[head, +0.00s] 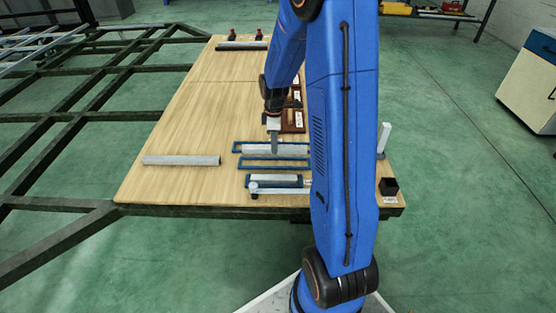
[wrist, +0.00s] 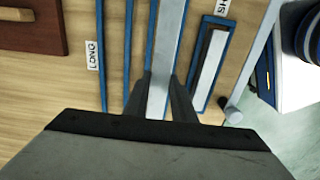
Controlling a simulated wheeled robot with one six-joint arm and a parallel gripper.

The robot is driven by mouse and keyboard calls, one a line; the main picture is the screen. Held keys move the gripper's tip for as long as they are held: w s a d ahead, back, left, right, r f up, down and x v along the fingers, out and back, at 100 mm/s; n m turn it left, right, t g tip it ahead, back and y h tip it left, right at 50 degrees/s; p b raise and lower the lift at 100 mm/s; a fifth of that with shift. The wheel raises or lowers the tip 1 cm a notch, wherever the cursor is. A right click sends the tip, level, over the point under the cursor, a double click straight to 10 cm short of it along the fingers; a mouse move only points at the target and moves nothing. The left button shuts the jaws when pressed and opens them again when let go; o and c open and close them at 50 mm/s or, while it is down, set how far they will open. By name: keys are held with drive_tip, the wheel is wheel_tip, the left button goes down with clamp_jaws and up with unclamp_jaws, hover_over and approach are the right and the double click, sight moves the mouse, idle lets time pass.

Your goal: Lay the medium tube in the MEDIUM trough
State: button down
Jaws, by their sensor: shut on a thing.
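My gripper (head: 274,150) is shut on a pale grey square tube (head: 292,150), seen lengthwise between the fingers in the wrist view (wrist: 166,45). In the head view the tube overlaps the far blue-edged trough (head: 236,148). In the wrist view it lies over the middle trough, right of the trough marked LONG (wrist: 128,50), and seems held above the board. The middle trough (head: 275,158) shows bare wood inside in the head view. Its label is not visible. The nearest trough (head: 247,181) holds a short pale tube (head: 275,180), also in the wrist view (wrist: 209,65).
Another pale tube (head: 181,160) lies on the wooden board (head: 160,185), left of the troughs. A pale bar with a round end (head: 285,190) lies along the near trough. A black block (head: 389,186) is at right.

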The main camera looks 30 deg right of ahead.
drive_tip(key=shift+f, duration=3.2)
drive_tip(key=shift+f, duration=0.15)
drive_tip(key=c, duration=1.5)
unclamp_jaws()
